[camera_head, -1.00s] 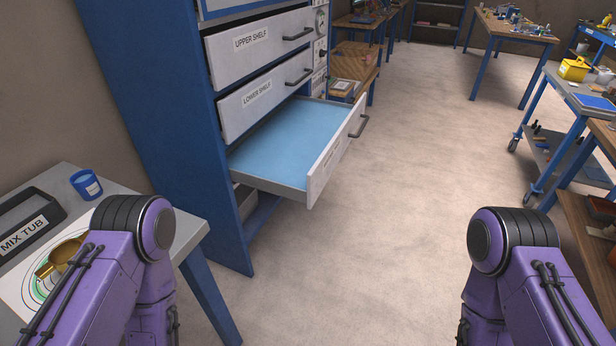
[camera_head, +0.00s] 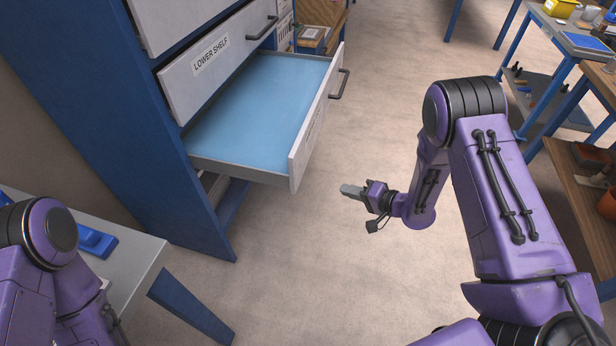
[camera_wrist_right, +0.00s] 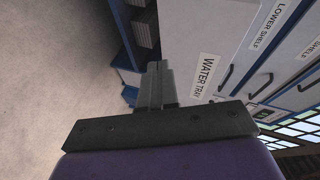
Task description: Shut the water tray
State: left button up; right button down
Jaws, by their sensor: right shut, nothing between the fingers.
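The water tray (camera_head: 262,108) is a pulled-out drawer with a light blue inside and a grey front with a dark handle (camera_head: 340,84). It stands open below the lower shelf drawer. My right gripper (camera_head: 346,189) is shut and empty, to the right of the tray's front and apart from it. In the right wrist view the shut fingers (camera_wrist_right: 159,76) point toward the cabinet, with the label WATER TRAY (camera_wrist_right: 205,77) on the drawer front just right of them. My left arm shows at the lower left, but its gripper is out of view.
The lower shelf drawer (camera_head: 200,75) above is closed in the blue cabinet (camera_head: 100,120). A grey table (camera_head: 120,255) stands at the lower left. A blue trolley (camera_head: 560,50) and a wooden bench (camera_head: 575,180) stand at the right. The floor before the tray is clear.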

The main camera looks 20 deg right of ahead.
notch_tip(320, 180, up, 4)
jog(key=w+d+n+g+y, duration=0.1)
jog(key=w+d+g+y, duration=0.1)
jog(key=g+y, duration=0.15)
pick_arm(q)
jog(key=shift+p, duration=0.45)
pick_arm(e)
send_near(298, 173)
jog(key=shift+n+y, duration=0.3)
jog(key=shift+y, duration=0.05)
jog(key=x, duration=0.6)
jog(key=shift+w+f, duration=0.2)
jog(key=shift+f, duration=0.15)
